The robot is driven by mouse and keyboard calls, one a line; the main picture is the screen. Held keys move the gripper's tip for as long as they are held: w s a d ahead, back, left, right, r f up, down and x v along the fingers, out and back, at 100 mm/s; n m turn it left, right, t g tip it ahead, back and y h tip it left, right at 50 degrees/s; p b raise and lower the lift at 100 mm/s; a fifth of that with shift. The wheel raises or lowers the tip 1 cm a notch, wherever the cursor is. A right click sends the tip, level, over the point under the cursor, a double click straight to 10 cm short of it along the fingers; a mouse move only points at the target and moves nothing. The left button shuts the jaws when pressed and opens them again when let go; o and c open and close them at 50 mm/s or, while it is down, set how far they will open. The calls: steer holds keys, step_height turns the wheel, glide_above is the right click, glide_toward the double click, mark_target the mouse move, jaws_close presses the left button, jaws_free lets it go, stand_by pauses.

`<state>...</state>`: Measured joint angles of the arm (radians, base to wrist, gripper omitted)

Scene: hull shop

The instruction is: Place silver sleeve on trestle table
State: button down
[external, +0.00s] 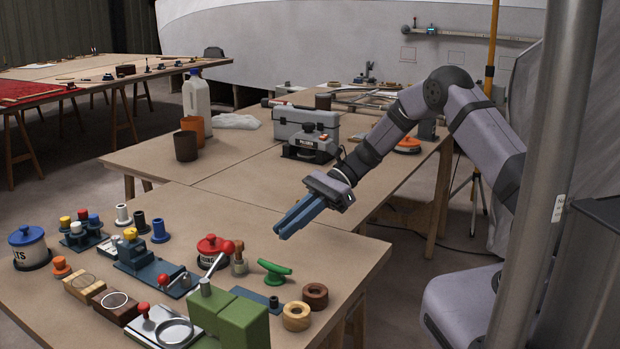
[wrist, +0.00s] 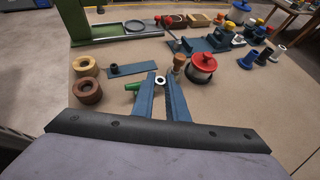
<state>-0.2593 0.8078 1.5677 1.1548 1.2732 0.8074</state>
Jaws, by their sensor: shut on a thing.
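My gripper (external: 283,230) is above the near wooden table, pointing down and to the left, its blue fingers close together. In the wrist view, the fingertips (wrist: 160,78) are shut on a small silver ring-ended piece, which looks like the silver sleeve (wrist: 160,82). Most of the sleeve is hidden between the fingers, and I cannot make it out in the external view. The near trestle table (external: 345,246) has a bare brown top around its right corner; it also shows in the wrist view (wrist: 225,115).
Below my gripper are a green handle (external: 275,269), a red-lidded pot (external: 211,252) and two wooden rings (external: 296,316). A green block tool (external: 243,322) stands at the front. Several spools and tools crowd the left. Another table (external: 240,170) behind holds a grey toolbox (external: 305,122).

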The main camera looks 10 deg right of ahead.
steer(key=w+d+r+m+t+h+b, duration=0.1)
steer(key=w+d+m+t+h+b, duration=0.1)
steer(key=w+d+m+t, duration=0.5)
steer(key=w+d+r+m+t+h+b, duration=0.1)
steer(key=w+d+m+t, duration=0.6)
steer(key=w+d, duration=1)
steer(key=w+m+h+b, duration=0.1)
steer(key=w, duration=0.3)
steer(key=shift+w+r+h, duration=0.15)
steer(key=shift+w+h, duration=0.05)
steer(key=shift+h, duration=0.2)
steer(key=shift+f+b, duration=0.6)
steer(key=shift+f, duration=4.45)
steer(key=shift+f, duration=0.1)
steer(key=c, duration=1.7)
jaws_free()
steer(key=shift+c, duration=0.2)
